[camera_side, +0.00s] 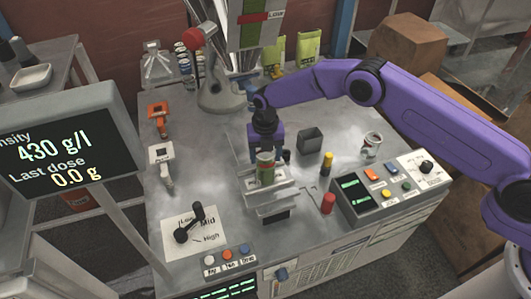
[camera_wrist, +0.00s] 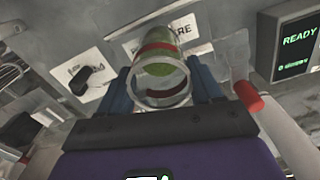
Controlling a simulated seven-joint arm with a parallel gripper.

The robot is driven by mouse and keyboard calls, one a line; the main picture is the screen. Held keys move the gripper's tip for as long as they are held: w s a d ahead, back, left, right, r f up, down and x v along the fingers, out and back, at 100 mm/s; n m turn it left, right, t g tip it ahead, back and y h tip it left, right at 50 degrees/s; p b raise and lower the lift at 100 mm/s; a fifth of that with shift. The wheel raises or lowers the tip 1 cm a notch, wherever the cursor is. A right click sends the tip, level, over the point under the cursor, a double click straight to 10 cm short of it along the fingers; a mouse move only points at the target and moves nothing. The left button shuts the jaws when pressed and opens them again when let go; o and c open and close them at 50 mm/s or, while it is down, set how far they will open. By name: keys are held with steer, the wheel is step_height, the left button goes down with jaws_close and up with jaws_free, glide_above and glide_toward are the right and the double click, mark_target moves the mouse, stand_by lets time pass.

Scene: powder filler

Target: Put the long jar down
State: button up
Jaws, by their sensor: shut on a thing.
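The long jar (camera_side: 265,170) is a clear upright cylinder with green contents and a red band. It is at the metal holder in the middle of the bench, and I cannot tell whether its base touches the holder plate (camera_side: 270,201). My purple gripper (camera_side: 266,152) comes down from above and is shut on the jar near its top. In the wrist view the jar (camera_wrist: 160,70) stands between my blue-grey fingers (camera_wrist: 160,88), its open rim towards the camera. The jar's underside is hidden.
A dark grey open box (camera_side: 310,139), a yellow-and-black cylinder (camera_side: 326,164) and a red cylinder (camera_side: 328,203) stand right of the holder. A button panel (camera_side: 385,190) is further right. A lever plate (camera_side: 195,231) lies front left. The filler machine (camera_side: 225,90) stands behind.

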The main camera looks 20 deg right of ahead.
steer(key=o, duration=1.6)
steer(key=shift+r, duration=6.1)
